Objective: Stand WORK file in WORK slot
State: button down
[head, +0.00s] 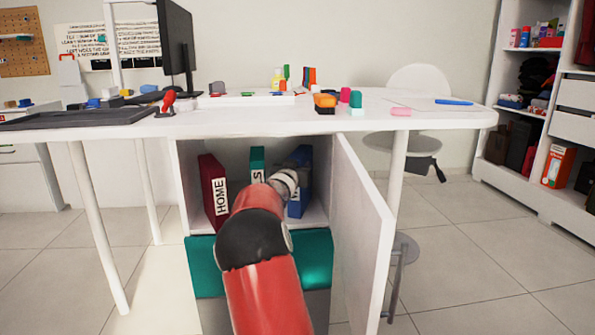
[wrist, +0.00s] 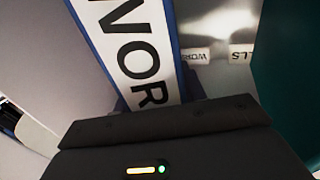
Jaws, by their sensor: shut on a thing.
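The WORK file is blue with a white label. It shows in the wrist view (wrist: 140,45), running up from my gripper (wrist: 160,105), and in the head view (head: 295,207) at the right of the cabinet compartment, partly behind my arm. My gripper is shut on this file; its fingertips are mostly hidden. I cannot tell whether the file's bottom touches the floor.
A dark red HOME file (head: 214,190) stands at the left. The open white door (head: 362,235) bounds the right side. The white desk top (head: 230,118) is above.

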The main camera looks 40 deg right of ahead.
jog(key=c, duration=0.8)
grip_release()
jog(key=shift+a, duration=0.1)
jog(key=s+a+f+n+t+y, duration=0.1)
jog(key=s+a+n+y, duration=0.2)
jog(key=s+a+y, duration=0.95)
jog(key=s+a+f+n+t+y, duration=0.1)
jog(key=s+a+n, duration=0.35)
jog(key=a, duration=1.65)
jog(key=s+a+f+n+g, duration=0.1)
jog(key=s+a+f+g, duration=0.1)
jog(key=s, duration=0.6)
jog(key=s+a+f+n+g, duration=0.1)
jog(key=s+a+f+g, duration=0.1)
jog(key=s, duration=0.6)
jog(key=s+a+f+n+g+y, duration=0.1)
jog(key=s+a+f+g, duration=0.2)
jog(key=s+a, duration=0.3)
jog(key=shift+s+f, duration=0.75)
jog(key=shift+s, duration=0.35)
